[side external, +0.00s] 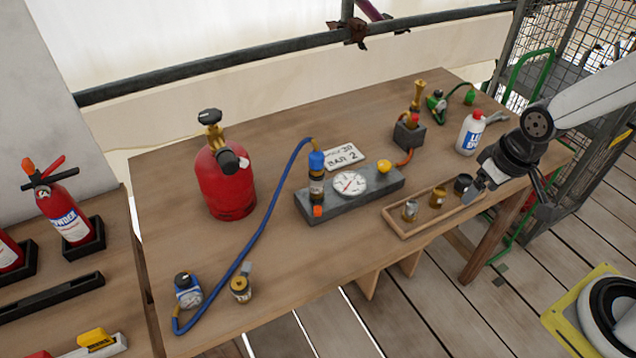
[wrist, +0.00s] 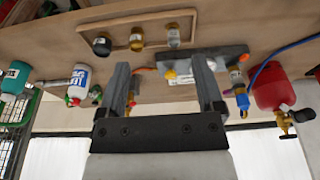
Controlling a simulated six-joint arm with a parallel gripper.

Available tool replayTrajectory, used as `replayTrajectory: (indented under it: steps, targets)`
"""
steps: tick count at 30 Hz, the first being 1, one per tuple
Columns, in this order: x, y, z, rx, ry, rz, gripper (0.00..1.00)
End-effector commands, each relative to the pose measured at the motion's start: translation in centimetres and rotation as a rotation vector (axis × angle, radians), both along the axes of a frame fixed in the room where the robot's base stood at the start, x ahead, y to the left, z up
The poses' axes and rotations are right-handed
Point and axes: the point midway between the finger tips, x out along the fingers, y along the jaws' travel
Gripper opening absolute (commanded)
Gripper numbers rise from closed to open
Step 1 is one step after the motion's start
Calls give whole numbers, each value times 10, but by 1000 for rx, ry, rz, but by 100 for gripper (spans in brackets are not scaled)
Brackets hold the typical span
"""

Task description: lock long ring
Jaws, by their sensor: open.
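A shallow wooden tray (side external: 440,221) lies at the bench's front right. It holds a silver ring-like fitting (side external: 410,210), a brass one (side external: 437,197) and a black one (side external: 463,184). I cannot tell which is the long ring. The wrist view, seen upside down, shows the black (wrist: 102,45), brass (wrist: 136,40) and silver (wrist: 173,37) fittings. My gripper (side external: 477,186) is by the tray's right end, close to the black fitting in the picture. Its fingers (wrist: 162,65) are apart with nothing between them. I cannot tell whether it touches anything.
A grey block with a gauge (side external: 350,183) and a blue-capped fitting (side external: 317,178) stands behind the tray. A red cylinder (side external: 226,185) stands left, with a blue hose (side external: 265,215). A white bottle (side external: 470,133) stands near my arm. The bench front centre is clear.

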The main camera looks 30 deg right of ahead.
Motion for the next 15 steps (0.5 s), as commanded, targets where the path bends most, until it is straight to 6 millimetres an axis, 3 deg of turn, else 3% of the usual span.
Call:
replayTrajectory:
  steps: [5,8,15]
  targets:
    - [0,0,0,0,0,0,86]
    - [1,0,0,0,0,-1,59]
    - [18,4,3,10,9,-28,59]
